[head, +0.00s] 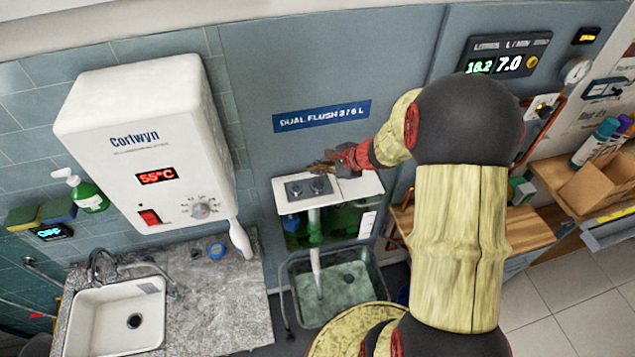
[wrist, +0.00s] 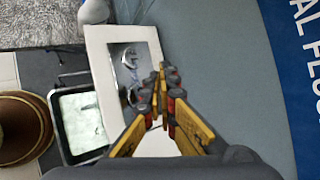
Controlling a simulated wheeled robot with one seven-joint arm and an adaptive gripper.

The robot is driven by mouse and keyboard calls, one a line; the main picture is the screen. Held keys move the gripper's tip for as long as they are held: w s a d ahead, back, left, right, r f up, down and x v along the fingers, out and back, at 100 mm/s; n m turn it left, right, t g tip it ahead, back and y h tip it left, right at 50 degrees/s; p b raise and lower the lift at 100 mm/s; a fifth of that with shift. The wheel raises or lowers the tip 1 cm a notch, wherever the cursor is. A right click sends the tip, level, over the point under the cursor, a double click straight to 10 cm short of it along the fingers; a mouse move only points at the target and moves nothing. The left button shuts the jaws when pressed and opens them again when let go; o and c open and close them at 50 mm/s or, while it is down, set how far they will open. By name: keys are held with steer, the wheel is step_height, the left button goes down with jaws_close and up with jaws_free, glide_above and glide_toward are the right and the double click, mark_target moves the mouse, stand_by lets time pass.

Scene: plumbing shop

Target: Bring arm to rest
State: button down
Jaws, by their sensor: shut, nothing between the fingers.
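My arm reaches out from the lower right in the head view. My gripper (head: 326,167) is at the dual flush cistern (head: 362,188), just over the right part of its silver button plate (head: 294,190). In the wrist view my gripper (wrist: 163,72) is shut and empty, its fingertips together in front of the plate (wrist: 127,60) on the white cistern top (wrist: 97,50). I cannot tell whether the fingertips touch a button. My wrist hides part of the cistern top.
A white water heater (head: 145,145) hangs left, above a stone counter (head: 225,310) with a sink (head: 118,318). A clear basin (head: 345,285) stands below the cistern. A wooden bench (head: 520,228) and shelf with cans (head: 594,140) are at right. Grey wall lies behind the cistern.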

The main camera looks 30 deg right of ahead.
stand_by(0.7)
steer(key=shift+s+a+f, duration=0.15)
steer(key=shift+a, duration=0.1)
steer(key=s+a+n, duration=0.1)
steer(key=s+f+n+g, duration=0.1)
steer(key=s, duration=0.1)
steer(key=s+a+g+y, duration=0.1)
steer(key=shift+s+a+f+n, duration=0.2)
steer(key=shift+a+f+n, duration=0.1)
steer(key=shift+a+n, duration=0.1)
steer(key=s+a+n+h+b, duration=0.2)
steer(key=s+a+n+b, duration=0.4)
steer(key=s+n+b, duration=0.3)
steer(key=s+a+n+h+b, duration=0.2)
steer(key=s+a+n+b, duration=0.4)
steer(key=s+n+b, duration=0.4)
steer(key=shift+s+f+g+h+b, duration=0.45)
steer(key=shift+s+b, duration=0.85)
steer(key=shift+b, duration=1.7)
